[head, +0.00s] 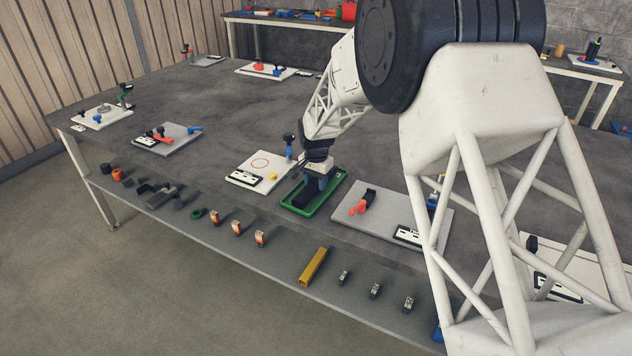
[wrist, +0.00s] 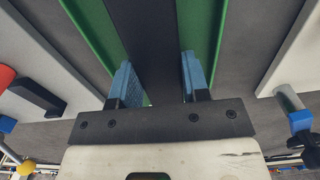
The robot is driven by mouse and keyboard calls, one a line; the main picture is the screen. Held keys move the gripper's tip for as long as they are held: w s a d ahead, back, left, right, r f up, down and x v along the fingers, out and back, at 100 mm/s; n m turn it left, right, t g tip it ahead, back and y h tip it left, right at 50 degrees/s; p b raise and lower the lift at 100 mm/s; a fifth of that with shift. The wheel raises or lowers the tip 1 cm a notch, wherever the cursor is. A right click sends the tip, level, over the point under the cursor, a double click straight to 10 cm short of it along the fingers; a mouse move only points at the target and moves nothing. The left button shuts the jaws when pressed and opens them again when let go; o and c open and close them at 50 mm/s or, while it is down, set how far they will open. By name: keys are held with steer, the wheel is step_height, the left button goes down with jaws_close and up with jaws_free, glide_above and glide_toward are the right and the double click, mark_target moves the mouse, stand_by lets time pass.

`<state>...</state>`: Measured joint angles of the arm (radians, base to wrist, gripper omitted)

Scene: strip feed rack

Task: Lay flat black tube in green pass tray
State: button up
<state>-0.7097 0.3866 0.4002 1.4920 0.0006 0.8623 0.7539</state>
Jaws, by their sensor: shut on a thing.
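The green pass tray (head: 332,191) lies on the dark bench between two boards. Its green sides also show in the wrist view (wrist: 93,28), to either side of the black tube. The black tube (wrist: 150,35) is a long dark bar running lengthwise along the tray; its dark end shows in the head view (head: 302,199). My gripper (head: 314,186) is low over the tray, its two blue-grey fingers shut on the tube's sides in the wrist view (wrist: 157,66). The tube looks level and within the tray's outline. I cannot tell whether its underside touches the tray floor.
A white board (head: 245,181) with a red ring and a blue post stands close left of the tray. A grey board (head: 385,213) with a red part lies close right. A lower shelf along the front holds a yellow bar (head: 313,267) and several small parts.

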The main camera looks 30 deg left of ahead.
mark_target(316, 182)
steer(key=shift+f, duration=0.1)
steer(key=o, duration=1.2)
steer(key=shift+r, duration=6.15)
